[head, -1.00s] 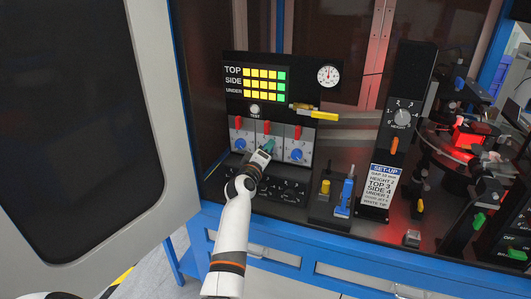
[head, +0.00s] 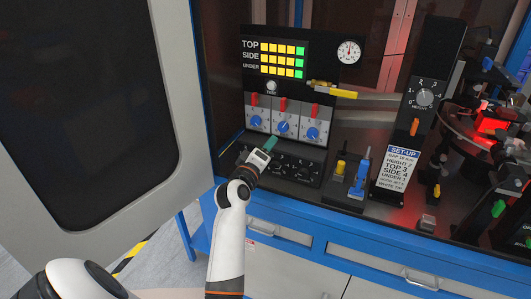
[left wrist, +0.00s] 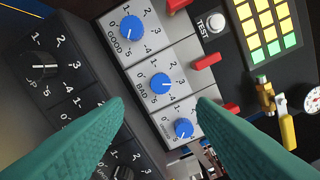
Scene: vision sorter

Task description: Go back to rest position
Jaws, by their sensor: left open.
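My left gripper (head: 268,146) has teal fingers and is held in front of the sorter's control panel. In the left wrist view the two fingers (left wrist: 160,102) stand apart with nothing between them. Beyond them is a grey panel with three blue knobs: one marked GOOD (left wrist: 131,28), one marked BAD (left wrist: 160,83) and a third (left wrist: 183,128) whose label is hard to read. Red levers (left wrist: 205,61) sit beside the knobs. In the head view the middle blue knob (head: 284,127) shows clear above the fingertips. My right gripper is not in view.
A black dial panel (head: 293,170) lies below the knobs. A stand with a blue-handled tool (head: 360,172), a set-up card (head: 399,167) and a height dial (head: 425,97) are to the right. An open grey door (head: 178,140) stands at left.

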